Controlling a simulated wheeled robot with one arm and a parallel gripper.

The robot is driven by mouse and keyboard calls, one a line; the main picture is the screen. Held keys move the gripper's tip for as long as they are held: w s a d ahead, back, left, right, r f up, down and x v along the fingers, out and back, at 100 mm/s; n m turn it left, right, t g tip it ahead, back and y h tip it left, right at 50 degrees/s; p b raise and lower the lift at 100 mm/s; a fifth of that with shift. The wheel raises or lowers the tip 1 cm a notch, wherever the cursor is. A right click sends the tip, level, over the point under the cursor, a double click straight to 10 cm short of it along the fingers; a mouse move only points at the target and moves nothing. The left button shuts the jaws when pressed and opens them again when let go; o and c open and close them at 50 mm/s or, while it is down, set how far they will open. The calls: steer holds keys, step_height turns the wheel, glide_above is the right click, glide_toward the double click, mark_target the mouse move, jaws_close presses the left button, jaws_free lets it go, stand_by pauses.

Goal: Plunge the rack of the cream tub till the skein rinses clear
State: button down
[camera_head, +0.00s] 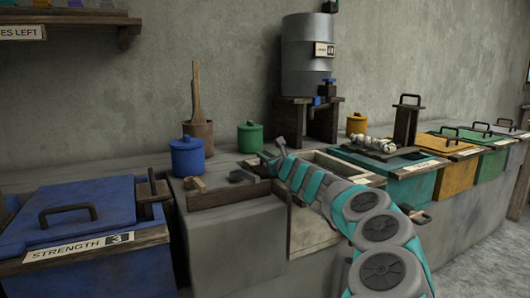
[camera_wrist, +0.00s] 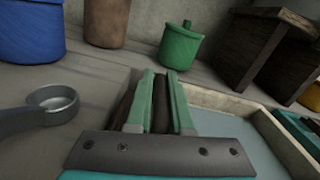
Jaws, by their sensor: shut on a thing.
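The cream tub (camera_head: 309,232) stands mid-bench, partly covered by my arm. Its pale rim (camera_wrist: 297,150) and grey-blue liquid (camera_wrist: 250,128) show in the wrist view. My gripper (camera_head: 270,160) is at the tub's left back edge. In the wrist view its green fingers (camera_wrist: 161,85) are shut on a dark wooden bar (camera_wrist: 160,112), which looks like the rack's handle. The rest of the rack is hidden. No skein shows in the cream tub. A whitish skein-like bundle (camera_head: 375,145) lies on the teal tub (camera_head: 405,185) to the right.
A grey ladle (camera_wrist: 50,100) lies left of my gripper. Behind stand a blue jar (camera_head: 187,157), a green jar (camera_head: 250,137) and a metal tank (camera_head: 308,60) on a wooden stand. A lidded blue tub (camera_head: 85,200) is at left.

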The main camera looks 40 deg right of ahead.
steer(key=shift+d+f, duration=0.1)
steer(key=shift+f, duration=0.25)
steer(key=c, duration=0.8)
jaws_free()
steer(key=shift+r, duration=0.1)
steer(key=shift+c, duration=0.2)
steer(key=shift+s, duration=0.15)
steer(key=shift+v, duration=3.8)
